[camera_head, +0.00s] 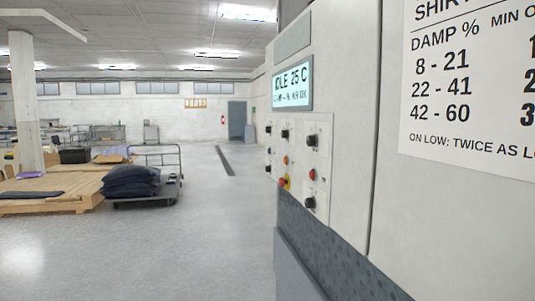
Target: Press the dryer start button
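The dryer's control panel (300,160) is on the machine face at centre right, seen at a steep angle. It carries several black knobs, such as the upper right knob (312,141), and several red or orange buttons. A larger red button on a yellow base (284,182) sits low on the panel. A small red button (312,174) is to its right. I cannot read which one is the start button. Above the panel a display (293,84) reads "IDLE 25 C" with a smaller line below. Neither of my grippers is in view.
A white sign (470,85) with damp percentages is on the machine at right. A cart with dark sacks (133,181) and low wooden platforms (60,190) stand at left. A pillar (27,105) is far left. The grey floor (205,240) before the machine is clear.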

